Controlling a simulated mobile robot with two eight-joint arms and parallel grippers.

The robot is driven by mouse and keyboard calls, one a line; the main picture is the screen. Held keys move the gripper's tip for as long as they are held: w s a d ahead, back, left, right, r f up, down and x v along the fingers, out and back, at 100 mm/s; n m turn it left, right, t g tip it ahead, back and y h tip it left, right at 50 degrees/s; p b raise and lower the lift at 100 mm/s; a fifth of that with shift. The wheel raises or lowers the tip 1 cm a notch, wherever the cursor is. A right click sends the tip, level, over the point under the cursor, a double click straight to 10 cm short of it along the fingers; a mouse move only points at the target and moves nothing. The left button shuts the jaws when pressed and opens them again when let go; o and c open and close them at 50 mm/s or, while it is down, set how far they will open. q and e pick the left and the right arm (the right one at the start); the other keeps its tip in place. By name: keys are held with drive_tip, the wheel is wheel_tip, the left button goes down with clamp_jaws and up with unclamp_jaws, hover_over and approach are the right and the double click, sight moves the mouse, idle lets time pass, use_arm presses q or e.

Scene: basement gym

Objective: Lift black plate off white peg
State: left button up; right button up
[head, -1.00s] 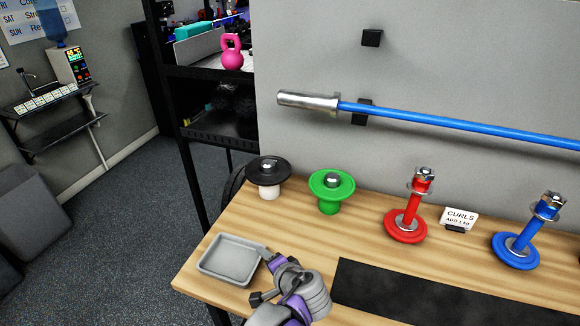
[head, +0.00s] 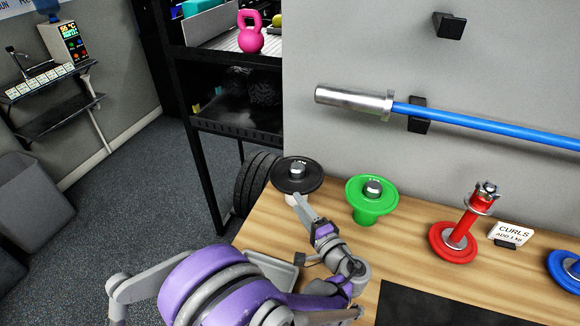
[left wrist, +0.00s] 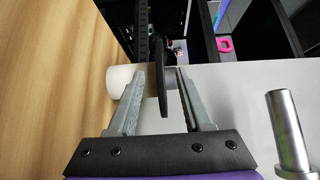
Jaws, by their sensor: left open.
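The black plate (head: 283,180) sits level on the white peg (head: 291,198) at the bench's back left corner, with a silver peg top through its middle. My left gripper (head: 301,203) is at the plate's near side. In the left wrist view its two fingers (left wrist: 160,82) are open, one on each side of the black plate's rim (left wrist: 162,95). The white peg's base (left wrist: 119,82) shows beyond the left finger. I cannot tell whether either finger touches the plate. My right gripper is not in view.
A green plate on a green peg (head: 371,192) stands just right. Further right are a red peg (head: 467,228), a CURLS sign (head: 511,233) and a blue plate (head: 567,272). A grey tray (head: 284,271) lies partly behind my arm. A blue bar (head: 490,127) hangs above.

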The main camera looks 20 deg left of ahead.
sight(285, 184)
use_arm(q)
drive_tip(key=shift+w+a, duration=0.1)
drive_tip(key=shift+w, duration=0.1)
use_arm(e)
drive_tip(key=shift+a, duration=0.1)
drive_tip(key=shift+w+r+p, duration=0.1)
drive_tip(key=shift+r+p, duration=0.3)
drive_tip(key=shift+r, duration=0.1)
use_arm(q)
drive_tip(key=p+x, duration=0.1)
drive_tip(key=x, duration=0.9)
drive_tip(key=shift+w, duration=0.3)
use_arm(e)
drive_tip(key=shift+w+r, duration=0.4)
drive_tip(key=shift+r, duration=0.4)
use_arm(q)
drive_tip(key=shift+s, duration=0.1)
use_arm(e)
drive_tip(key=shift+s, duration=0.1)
use_arm(q)
drive_tip(key=shift+c, duration=0.7)
clamp_jaws()
